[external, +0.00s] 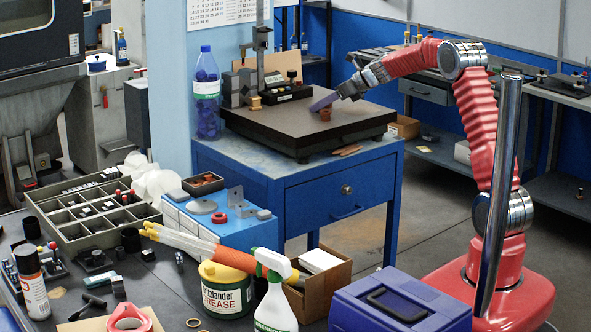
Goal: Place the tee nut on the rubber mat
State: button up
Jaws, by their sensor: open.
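My gripper (345,92) is at the end of the red arm, low over the right part of the dark flat plate (290,128) on the blue cabinet. It is open. A flat purple-blue piece (323,102) shows at its tip; I cannot tell whether it is a finger or a separate thing. A small reddish-brown piece (325,114) sits on the plate just below the tip. A small brass-coloured stepped piece (255,103) stands at the plate's left. I cannot tell which is the tee nut. No rubber mat can be made out for certain.
A height gauge stand (259,50) and a dark block with knobs (286,91) stand at the plate's back left. A blue bottle (207,95) stands left of it. The plate's front middle is clear. The foreground bench is crowded with a parts tray (90,212) and a grease tub (226,290).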

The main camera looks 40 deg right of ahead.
jog(key=shift+w+a, duration=0.1)
jog(key=shift+w, duration=0.05)
jog(key=shift+c, duration=0.5)
grip_shut()
dwell(0.4)
notch_tip(320, 180, up, 10)
dwell(0.6)
dwell(0.5)
